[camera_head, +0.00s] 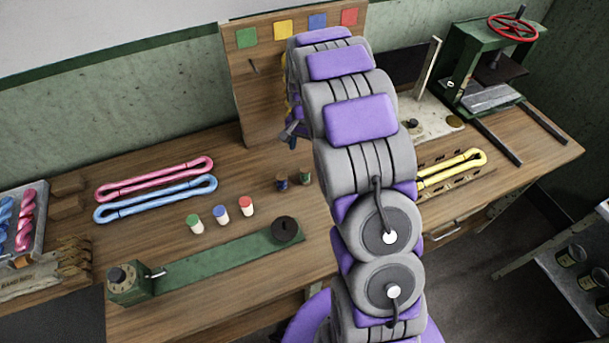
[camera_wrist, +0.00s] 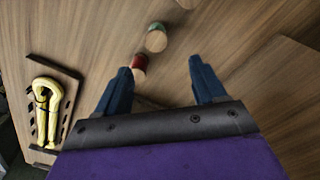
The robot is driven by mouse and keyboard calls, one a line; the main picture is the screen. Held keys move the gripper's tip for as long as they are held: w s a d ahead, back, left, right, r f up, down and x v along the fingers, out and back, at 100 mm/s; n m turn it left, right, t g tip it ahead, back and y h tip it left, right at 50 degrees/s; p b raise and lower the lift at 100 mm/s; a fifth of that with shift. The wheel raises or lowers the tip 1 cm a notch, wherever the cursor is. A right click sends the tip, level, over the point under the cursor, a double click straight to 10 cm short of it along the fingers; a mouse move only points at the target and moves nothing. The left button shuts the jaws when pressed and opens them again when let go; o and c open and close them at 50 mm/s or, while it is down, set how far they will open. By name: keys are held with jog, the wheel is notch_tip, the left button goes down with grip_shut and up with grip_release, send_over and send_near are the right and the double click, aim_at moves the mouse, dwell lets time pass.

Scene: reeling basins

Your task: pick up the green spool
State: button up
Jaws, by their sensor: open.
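In the head view a small green spool (camera_head: 305,176) stands on the bench, just right of a similar dark spool (camera_head: 282,183). My gripper (camera_head: 291,132) is beyond them, near the upright board, and partly hidden by my arm. In the wrist view the two jaws of my gripper (camera_wrist: 164,76) are spread apart with nothing held. A small round thing with a green end (camera_wrist: 156,38) lies ahead of the gap. A red-ended one (camera_wrist: 139,64) is close by the left jaw. I cannot tell surely how these match the head view.
Green, blue and red capped pegs (camera_head: 221,215) stand left of the spools. A green winder (camera_head: 215,264) lies in front. Pink and blue skeins (camera_head: 157,200) lie left, a yellow skein (camera_head: 465,163) right. The board (camera_head: 243,95) and a press (camera_head: 487,70) stand at the back.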

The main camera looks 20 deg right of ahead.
aim_at(304, 166)
notch_tip(304, 166, down, 9)
jog(key=shift+r+b, duration=0.15)
jog(key=shift+b, duration=0.5)
jog(key=f, duration=0.2)
jog(key=s+f+b, duration=0.1)
jog(key=f, duration=0.1)
jog(key=shift+a+f, duration=0.2)
jog(key=shift+f, duration=0.1)
jog(key=shift+w+f, duration=0.1)
jog(key=shift+f, duration=0.2)
jog(key=shift+c, duration=0.4)
jog(key=c, duration=1.1)
